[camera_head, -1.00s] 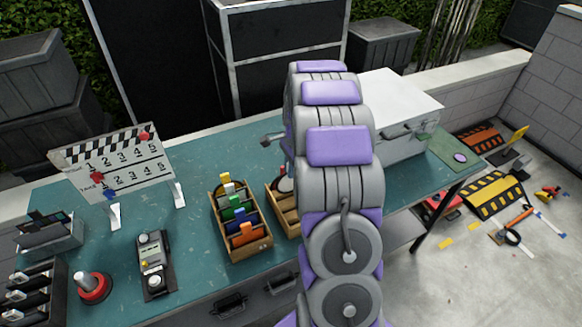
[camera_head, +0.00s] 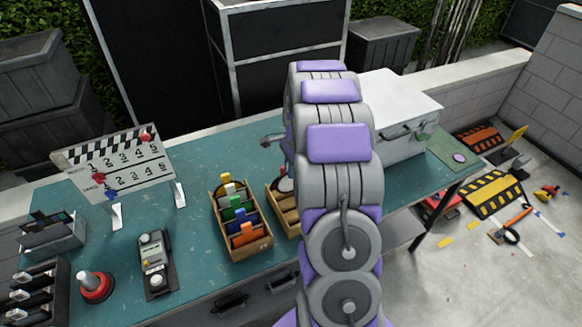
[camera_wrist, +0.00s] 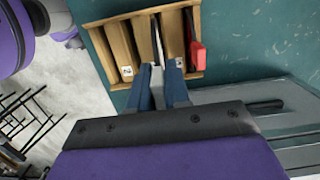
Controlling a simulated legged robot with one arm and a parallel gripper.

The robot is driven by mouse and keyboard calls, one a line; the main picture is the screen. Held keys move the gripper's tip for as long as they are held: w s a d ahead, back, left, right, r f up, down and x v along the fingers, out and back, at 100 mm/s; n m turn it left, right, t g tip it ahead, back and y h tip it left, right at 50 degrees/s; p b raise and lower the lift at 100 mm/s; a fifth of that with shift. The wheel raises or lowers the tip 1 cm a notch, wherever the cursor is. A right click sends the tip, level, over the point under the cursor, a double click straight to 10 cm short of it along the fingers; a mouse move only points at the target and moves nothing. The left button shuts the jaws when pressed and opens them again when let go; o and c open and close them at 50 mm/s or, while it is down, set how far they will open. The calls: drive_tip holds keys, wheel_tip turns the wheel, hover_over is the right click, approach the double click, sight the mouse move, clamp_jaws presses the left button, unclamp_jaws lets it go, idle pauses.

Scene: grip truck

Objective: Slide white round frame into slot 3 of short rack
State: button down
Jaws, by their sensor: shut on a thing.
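In the wrist view my gripper (camera_wrist: 161,76) has its two blue fingers closed on a thin white piece, seen edge-on, which looks like the white round frame (camera_wrist: 157,50). The frame is over or in a wooden slotted rack (camera_wrist: 118,50), between the tag "2" and another small tag that I cannot read clearly. How deep it sits is hidden by the fingers. A red piece stands in the rack's right-hand slot. In the head view the wooden rack (camera_head: 288,220) is half hidden behind my arm, and my gripper is hidden there.
Another wooden rack (camera_head: 262,245) with several coloured pieces stands just left on the green table (camera_head: 190,235). A clapperboard (camera_head: 115,165), a grey handheld device (camera_head: 154,265) and a red-based knob (camera_head: 96,287) stand further left. A white case (camera_head: 395,110) is behind my arm.

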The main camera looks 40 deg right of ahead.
drive_tip(key=shift+f, duration=0.25)
idle(0.4)
drive_tip(key=shift+f, duration=0.3)
drive_tip(key=shift+f, duration=0.3)
idle(0.4)
drive_tip(key=shift+f, duration=0.35)
hover_over(289, 193)
drive_tip(key=shift+d+f, duration=0.25)
drive_tip(key=shift+f, duration=0.8)
drive_tip(key=shift+d+f, duration=0.2)
drive_tip(key=shift+f, duration=0.85)
drive_tip(key=c, duration=1)
unclamp_jaws()
drive_tip(key=r, duration=0.5)
drive_tip(key=d+r+p, duration=0.1)
drive_tip(key=r, duration=0.5)
drive_tip(key=d+r+p, duration=0.1)
drive_tip(key=r, duration=0.5)
drive_tip(key=shift+s+d, duration=0.1)
drive_tip(key=shift+s, duration=0.05)
